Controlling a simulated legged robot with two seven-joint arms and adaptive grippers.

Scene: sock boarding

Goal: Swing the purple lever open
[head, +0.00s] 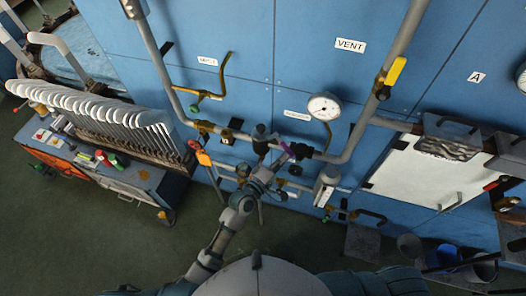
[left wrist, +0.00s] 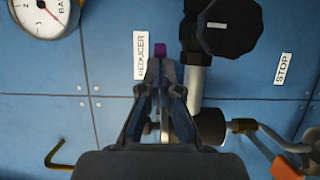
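The purple lever (head: 287,149) shows as a short purple piece by a dark valve on the blue wall panel, in the middle of the head view. In the left wrist view its purple end (left wrist: 160,50) stands just beyond and between my fingertips, beside the REDUCER label. My left gripper (head: 272,165) reaches up to the lever from below. In the left wrist view its fingers (left wrist: 163,88) converge to a narrow gap and appear shut on the lever; most of the lever's lower part is hidden by them. My right gripper is not in view.
Pipes cross the panel around the lever. A dark round knob (left wrist: 230,25) is close on the right in the wrist view. A pressure gauge (head: 323,106) and yellow valve handle (head: 395,71) are right of the lever. A sock-form rack (head: 110,115) stands left.

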